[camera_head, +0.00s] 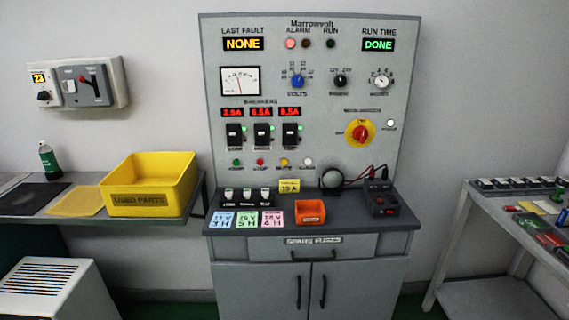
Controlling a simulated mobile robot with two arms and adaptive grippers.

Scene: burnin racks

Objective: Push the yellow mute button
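The yellow mute button (284,162) is a small round button low on the grey upright panel (400,100). It sits in a row with a green button (236,162) and a red button (260,162) to its left and a white button (308,162) to its right. Its small label below is hard to read. The red alarm lamp (291,43) at the top of the panel looks lit. Neither of my grippers is in view.
Below the panel, the shelf holds coloured cards, an orange bin (310,212), a dark round object (332,178) and a black box with leads (381,199). A yellow bin (150,198) stands on the left bench. A parts cart (483,193) stands right.

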